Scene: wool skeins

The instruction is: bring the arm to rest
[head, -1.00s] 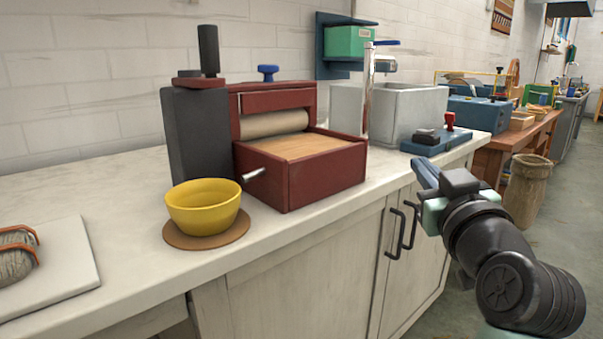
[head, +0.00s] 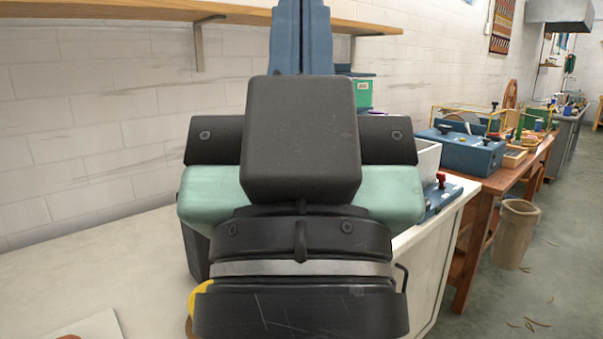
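My gripper (head: 300,38) stands upright close to the camera in the middle of the head view. Its two blue fingers point up and lie side by side with no gap that I can see, and nothing shows between them. Its dark body and pale green sides cover most of the middle of the picture. The yellow bowl (head: 194,297) shows only as a sliver at the lower left of my wrist. The red roller machine is hidden behind my gripper.
The pale worktop (head: 70,260) shows at the left, with a corner of a white board (head: 95,328) on it. A wooden shelf (head: 130,10) runs along the wall above. A wooden table (head: 490,200), a bin (head: 516,233) and open floor are at the right.

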